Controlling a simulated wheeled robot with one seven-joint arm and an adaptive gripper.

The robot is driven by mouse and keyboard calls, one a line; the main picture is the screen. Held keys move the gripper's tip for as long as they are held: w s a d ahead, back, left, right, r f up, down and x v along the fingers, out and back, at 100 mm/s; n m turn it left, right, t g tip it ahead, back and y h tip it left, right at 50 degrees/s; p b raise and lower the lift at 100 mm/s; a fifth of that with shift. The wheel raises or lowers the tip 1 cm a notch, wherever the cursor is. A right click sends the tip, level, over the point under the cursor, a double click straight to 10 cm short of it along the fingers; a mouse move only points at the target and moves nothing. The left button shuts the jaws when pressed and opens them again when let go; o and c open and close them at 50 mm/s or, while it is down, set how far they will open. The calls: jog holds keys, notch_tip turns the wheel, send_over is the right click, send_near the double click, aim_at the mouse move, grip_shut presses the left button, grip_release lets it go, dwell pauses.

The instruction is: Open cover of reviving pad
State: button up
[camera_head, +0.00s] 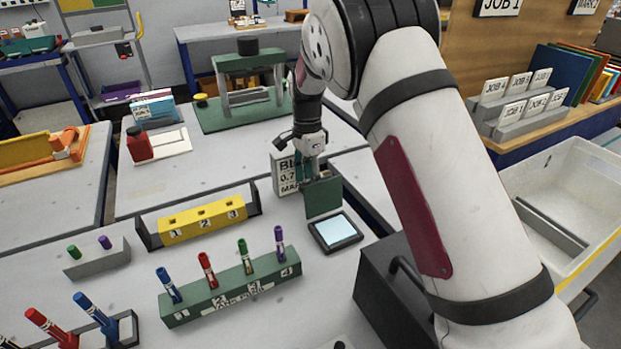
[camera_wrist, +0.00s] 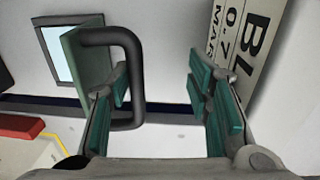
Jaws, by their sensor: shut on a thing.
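The reviving pad (camera_head: 336,231) is a dark tray with a pale blue surface, on the table right of the marker rack. Its green cover (camera_head: 323,196) stands upright at the far edge, leaving the pad face exposed. In the wrist view the pad (camera_wrist: 62,50) is at upper left, beside the cover (camera_wrist: 88,52) and its dark handle (camera_wrist: 132,75). My gripper (camera_head: 315,176) is at the cover's upper, far side.
A white lettered box (camera_head: 287,172) stands just behind the cover; it is close beside the right finger in the wrist view (camera_wrist: 243,50). A yellow numbered block (camera_head: 203,220) and a green rack of markers (camera_head: 232,289) stand to the left. Table is bare around the pad's left side.

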jog(key=shift+w+a+r, duration=0.25)
jog(key=shift+r, duration=0.1)
notch_tip(320, 180, up, 11)
jog(key=shift+w+r, duration=0.15)
jog(key=shift+d, duration=0.1)
